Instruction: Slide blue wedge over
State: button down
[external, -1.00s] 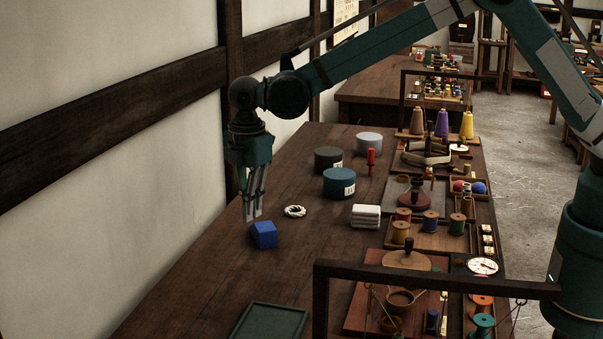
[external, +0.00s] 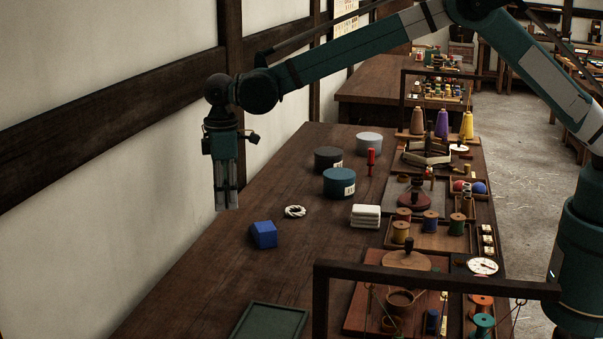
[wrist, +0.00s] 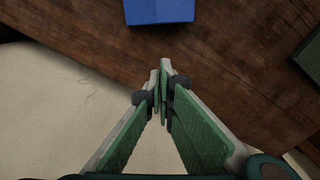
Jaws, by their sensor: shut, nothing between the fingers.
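The blue wedge (external: 264,235) lies on the dark wooden table, left of the middle in the external view. In the wrist view the wedge (wrist: 160,10) is cut off by the top edge, ahead of the fingertips. My gripper (external: 228,208) points down to the left of the wedge, near the wall-side edge of the table, and is apart from it. In the wrist view my gripper's fingertips (wrist: 160,68) meet with nothing between them. Its exact height over the table is hard to tell.
A green tray (external: 271,322) lies at the front of the table. A white rope ring (external: 295,211) is behind the wedge. A white cloth stack (external: 366,216) and round tins (external: 339,183) stand farther right. The wood around the wedge is bare.

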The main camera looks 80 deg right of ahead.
aim_at(259, 223)
jog(key=shift+f, duration=0.15)
notch_tip(259, 223, down, 10)
jog(key=shift+r+b, duration=0.15)
jog(key=shift+b, duration=0.45)
jog(key=shift+s+d, duration=0.5)
jog(key=shift+s, duration=0.4)
jog(key=shift+s+d, duration=0.45)
jog(key=shift+s, duration=0.45)
jog(key=shift+s+d+b, duration=0.2)
jog(key=shift+s+d, duration=0.2)
jog(key=shift+s, duration=0.3)
jog(key=shift+s+d+b, duration=0.15)
jog(key=shift+s+d, duration=0.2)
jog(key=shift+s, duration=0.3)
jog(key=shift+s+d+b, duration=0.2)
jog(key=shift+s+d, duration=0.2)
jog(key=shift+s, duration=0.3)
jog(key=shift+w, duration=0.1)
